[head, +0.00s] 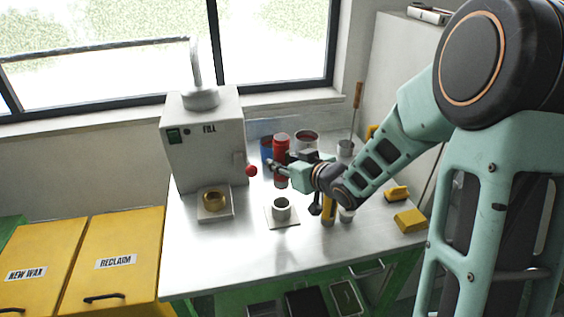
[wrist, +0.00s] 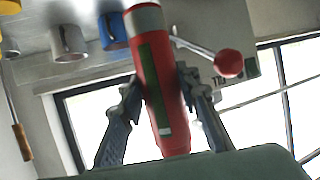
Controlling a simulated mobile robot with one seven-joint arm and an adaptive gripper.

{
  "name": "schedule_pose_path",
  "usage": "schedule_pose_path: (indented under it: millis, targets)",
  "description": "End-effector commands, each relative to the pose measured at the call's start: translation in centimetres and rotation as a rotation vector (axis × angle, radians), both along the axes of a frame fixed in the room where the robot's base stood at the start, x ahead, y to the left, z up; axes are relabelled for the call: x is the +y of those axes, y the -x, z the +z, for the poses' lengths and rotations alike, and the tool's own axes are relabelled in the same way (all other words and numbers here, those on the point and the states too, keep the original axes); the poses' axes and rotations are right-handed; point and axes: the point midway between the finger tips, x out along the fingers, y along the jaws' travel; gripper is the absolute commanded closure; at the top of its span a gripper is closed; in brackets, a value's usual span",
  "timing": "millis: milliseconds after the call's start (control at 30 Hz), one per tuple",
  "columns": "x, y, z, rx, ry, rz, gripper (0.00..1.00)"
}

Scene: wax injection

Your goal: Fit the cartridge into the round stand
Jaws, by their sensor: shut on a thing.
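The red cartridge (head: 281,148) is held by my gripper (head: 281,168) above the steel table and appears roughly upright. In the wrist view the cartridge (wrist: 165,105) lies between both fingers of my gripper (wrist: 160,82), with a dark green strip on its side and a pale grey end. The round stand (head: 281,212) is a short grey open cup on a square white plate, in front of and below the cartridge in the head view. The stand cannot be made out in the wrist view. The cartridge is apart from the stand.
The FILL machine (head: 204,140) stands left, its red ball lever (head: 251,171) close to my gripper. A gold ring (head: 214,200) sits before it. A blue cup (head: 266,150) and other cups stand behind. Yellow blocks (head: 410,220) lie right. The table front is clear.

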Motion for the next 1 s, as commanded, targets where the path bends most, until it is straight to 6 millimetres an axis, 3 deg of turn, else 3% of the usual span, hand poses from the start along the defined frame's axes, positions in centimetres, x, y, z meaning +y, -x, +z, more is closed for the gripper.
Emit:
schedule_pose_path:
  millis: [367,800,1000]
  targets:
    - [0.0,0.0,-0.8,-0.002,-0.001,0.0,1.0]
    - [0.0,0.0,-4.8,-0.003,-0.001,0.0,1.0]
    - [0.0,0.0,-5.7,-0.003,-0.001,0.0,1.0]
